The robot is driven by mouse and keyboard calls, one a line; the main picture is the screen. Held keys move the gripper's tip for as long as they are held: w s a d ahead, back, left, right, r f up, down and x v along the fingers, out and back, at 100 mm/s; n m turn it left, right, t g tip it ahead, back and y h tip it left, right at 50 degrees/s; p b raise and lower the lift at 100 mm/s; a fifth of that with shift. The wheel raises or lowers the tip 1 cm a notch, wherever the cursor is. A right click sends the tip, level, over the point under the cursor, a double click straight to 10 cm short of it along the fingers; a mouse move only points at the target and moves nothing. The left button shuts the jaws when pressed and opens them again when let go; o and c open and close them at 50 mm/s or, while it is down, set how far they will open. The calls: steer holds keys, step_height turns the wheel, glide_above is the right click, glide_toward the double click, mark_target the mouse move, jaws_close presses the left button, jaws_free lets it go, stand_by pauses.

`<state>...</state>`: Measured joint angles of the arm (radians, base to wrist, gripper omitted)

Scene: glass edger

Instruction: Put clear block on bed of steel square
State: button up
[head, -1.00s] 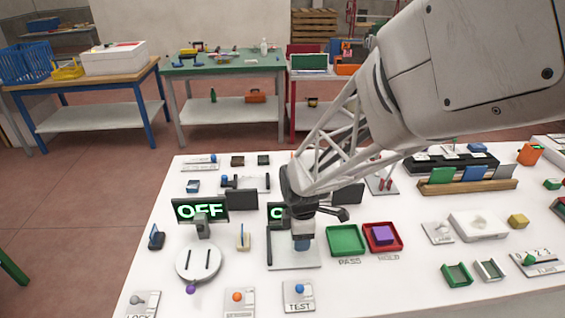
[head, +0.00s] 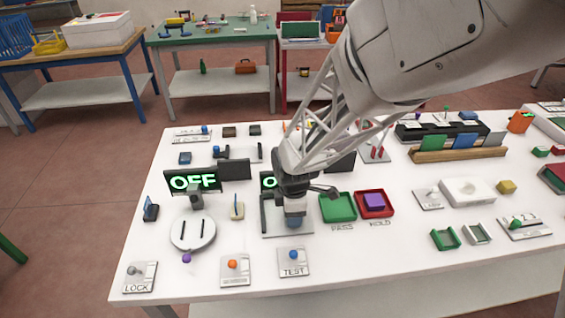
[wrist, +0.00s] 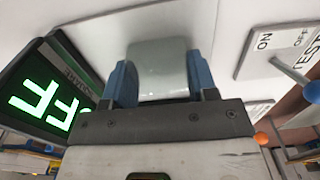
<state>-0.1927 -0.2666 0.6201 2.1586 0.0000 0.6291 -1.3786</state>
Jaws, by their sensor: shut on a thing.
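My gripper (wrist: 163,76) has blue fingers and is shut on the clear block (wrist: 163,60), a pale grey, see-through piece that shows between the fingers in the wrist view. In the head view my gripper (head: 294,222) points down over the steel square's grey bed (head: 272,229), with the block hidden there. The steel square (head: 264,213) has a dark upright edge along the bed's left side. I cannot tell whether the block touches the bed.
A green PASS tray (head: 338,218) and a red HOLD tray (head: 386,212) with a purple block stand to the right. A TEST switch (head: 293,268) is in front. An OFF display (head: 193,181) and a round disc (head: 193,243) are to the left.

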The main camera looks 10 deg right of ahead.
steer(key=o, duration=1)
step_height(320, 180, up, 12)
steer(key=shift+r, duration=0.1)
stand_by(0.8)
steer(key=shift+s+d+r+m+t, duration=0.45)
steer(key=shift+s+d+r+m, duration=1.35)
steer(key=shift+s+m, duration=1.2)
steer(key=shift+s+d+r+m+t, duration=0.4)
steer(key=shift+s+d+r+m, duration=1)
steer(key=shift+s+r+m, duration=1.2)
steer(key=shift+s+d+r+m+t, duration=0.45)
steer(key=shift+s+d+r+m, duration=1.15)
steer(key=shift+s+m, duration=1.8)
steer(key=shift+w, duration=0.15)
